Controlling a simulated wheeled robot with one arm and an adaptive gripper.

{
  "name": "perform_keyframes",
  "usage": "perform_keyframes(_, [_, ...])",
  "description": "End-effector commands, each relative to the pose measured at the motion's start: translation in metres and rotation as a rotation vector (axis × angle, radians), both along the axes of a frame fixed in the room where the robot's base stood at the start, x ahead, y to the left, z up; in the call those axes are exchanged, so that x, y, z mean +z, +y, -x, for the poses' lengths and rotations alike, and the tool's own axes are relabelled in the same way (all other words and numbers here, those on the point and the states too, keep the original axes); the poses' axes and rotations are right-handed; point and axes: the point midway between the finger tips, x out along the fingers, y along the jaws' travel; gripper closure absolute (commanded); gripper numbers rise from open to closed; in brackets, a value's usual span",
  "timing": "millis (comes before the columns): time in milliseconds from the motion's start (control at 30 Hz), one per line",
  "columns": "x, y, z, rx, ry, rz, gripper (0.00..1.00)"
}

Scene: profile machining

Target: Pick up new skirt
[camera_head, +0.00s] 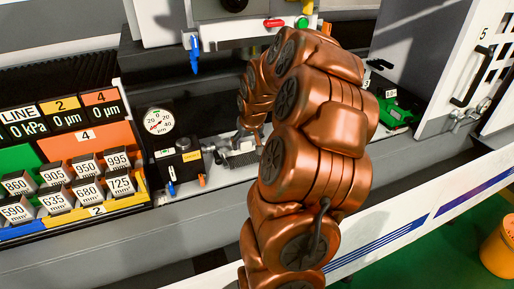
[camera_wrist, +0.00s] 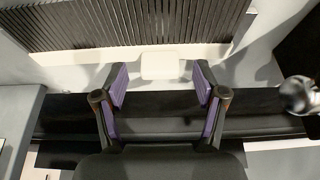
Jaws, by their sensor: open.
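My gripper (camera_wrist: 159,88) is open in the wrist view, its two purple-padded fingers spread apart. A small white block (camera_wrist: 160,65) lies just beyond the fingertips, roughly centred between them. It sits at the lower edge of a dark ribbed panel (camera_wrist: 120,22). I cannot tell whether the block or the panel is the new skirt. Nothing is held between the fingers. In the head view my copper arm reaches into the machine, and I cannot make out my gripper there.
A rack of numbered blocks (camera_head: 85,185) stands at the left, beside a round gauge (camera_head: 159,121). A blue-tipped nozzle (camera_head: 195,55) hangs above. A green part (camera_head: 394,108) is right of my arm. A round metal knob (camera_wrist: 297,95) is right of my gripper.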

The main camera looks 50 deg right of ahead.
Motion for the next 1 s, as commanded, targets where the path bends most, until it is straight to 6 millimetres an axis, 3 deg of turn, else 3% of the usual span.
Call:
perform_keyframes(333, [-0.0062, -0.0010, -0.0023, 0.000, -0.001, 0.000, 0.31])
perform_keyframes(900, [-0.0060, -0.0008, -0.0021, 0.000, -0.001, 0.000, 0.91])
perform_keyframes(1000, [-0.0060, -0.0009, -0.0022, 0.000, -0.001, 0.000, 0.96])
